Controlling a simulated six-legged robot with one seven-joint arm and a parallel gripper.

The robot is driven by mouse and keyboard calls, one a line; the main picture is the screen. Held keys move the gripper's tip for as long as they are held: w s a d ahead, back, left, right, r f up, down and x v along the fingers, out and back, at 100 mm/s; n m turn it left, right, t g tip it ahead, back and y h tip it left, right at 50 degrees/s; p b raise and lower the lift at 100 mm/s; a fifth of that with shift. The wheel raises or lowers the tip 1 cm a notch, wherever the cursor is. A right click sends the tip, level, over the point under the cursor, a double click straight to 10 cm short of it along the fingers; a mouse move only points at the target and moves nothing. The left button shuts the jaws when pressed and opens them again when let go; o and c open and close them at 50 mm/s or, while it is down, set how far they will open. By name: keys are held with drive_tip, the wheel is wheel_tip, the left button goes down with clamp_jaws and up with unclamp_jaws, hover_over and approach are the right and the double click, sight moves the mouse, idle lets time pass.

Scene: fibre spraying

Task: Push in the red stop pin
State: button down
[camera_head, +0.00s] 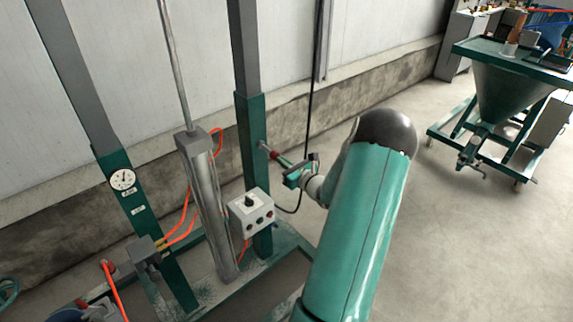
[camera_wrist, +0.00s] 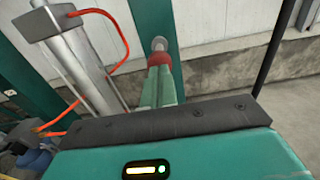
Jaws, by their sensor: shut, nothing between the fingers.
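The red stop pin (camera_head: 274,154) sticks out of the side of the green upright post, with a bare metal part between its red end and the post. In the wrist view the red end (camera_wrist: 160,59) shows just beyond my fingertips, with its metal part (camera_wrist: 158,44) behind it. My gripper (camera_head: 281,161) is shut and empty, its green fingers together and pointing at the pin's red end. In the wrist view the fingertips (camera_wrist: 159,72) line up with the red end and overlap its lower edge. I cannot tell whether they touch it.
The green post (camera_head: 255,150) stands beside a metal cylinder (camera_head: 208,205) with orange hoses. A control box (camera_head: 250,212) with knobs sits below the pin. A black cable (camera_head: 313,80) hangs to the right. A hopper (camera_head: 510,90) stands far right; floor between is clear.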

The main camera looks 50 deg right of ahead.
sight(274, 154)
drive_tip(key=shift+w, duration=0.15)
drive_tip(key=x, duration=0.4)
drive_tip(key=shift+w+d, duration=0.1)
drive_tip(key=shift+w, duration=0.25)
drive_tip(key=shift+w+r, duration=0.1)
